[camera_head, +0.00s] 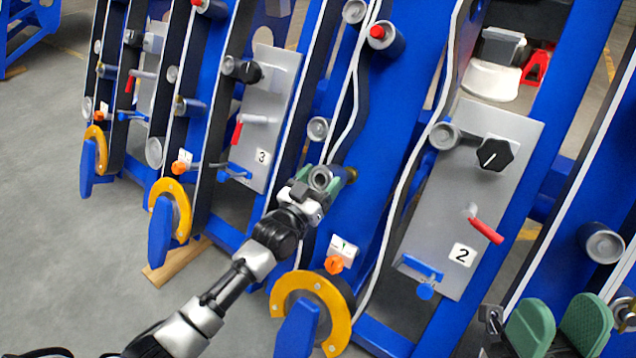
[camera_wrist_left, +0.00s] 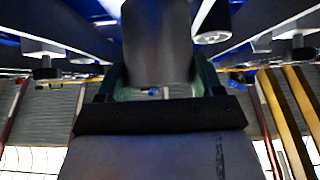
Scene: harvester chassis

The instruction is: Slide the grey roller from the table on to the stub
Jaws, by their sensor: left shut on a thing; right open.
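The grey roller (camera_head: 320,178) is in my left gripper (camera_head: 311,184), in front of the blue chassis plate between panels 3 and 2. In the left wrist view the roller (camera_wrist_left: 157,45) is a large dark grey cylinder between the green finger pads. A small brass-coloured end, which looks like the stub (camera_head: 351,174), shows just right of the roller. The gripper hides part of it, and I cannot tell whether the roller touches it or is around it. My right gripper (camera_head: 558,328) is open and empty at the bottom right. The table is not in view.
Grey panel 3 (camera_head: 268,120) with a knob and red lever stands to the left, panel 2 (camera_head: 475,200) to the right. Other rollers (camera_head: 317,129) and a red-capped one (camera_head: 385,36) stick out nearby. A yellow ring (camera_head: 283,288) stands below. Grey floor is clear at left.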

